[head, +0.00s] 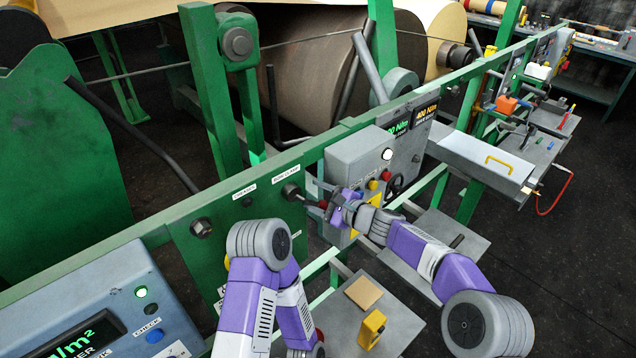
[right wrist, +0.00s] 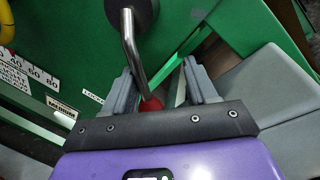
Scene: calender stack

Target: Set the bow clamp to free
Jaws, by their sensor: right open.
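The bow clamp lever (head: 305,199) sticks out from a dark round hub on the green rail, under a plate reading BOW CLAMP (head: 287,172). Its bent metal rod (right wrist: 129,45) and red knob (right wrist: 150,104) show in the right wrist view. My right gripper (head: 328,199) is open, with its fingers either side of the knob; in the right wrist view (right wrist: 160,80) the knob lies between them, nearer the left finger. Whether a finger touches it, I cannot tell. A small label starting LOCK (right wrist: 92,98) is partly hidden by the left finger. My left gripper is out of frame.
A grey control box (head: 365,160) with buttons and a handwheel stands just right of the lever. A CHASES plate (head: 244,191) and bolt are to its left. Below are grey shelves with a yellow block (head: 372,328) and tan tile (head: 363,292). A numbered scale (right wrist: 25,75) is left in the wrist view.

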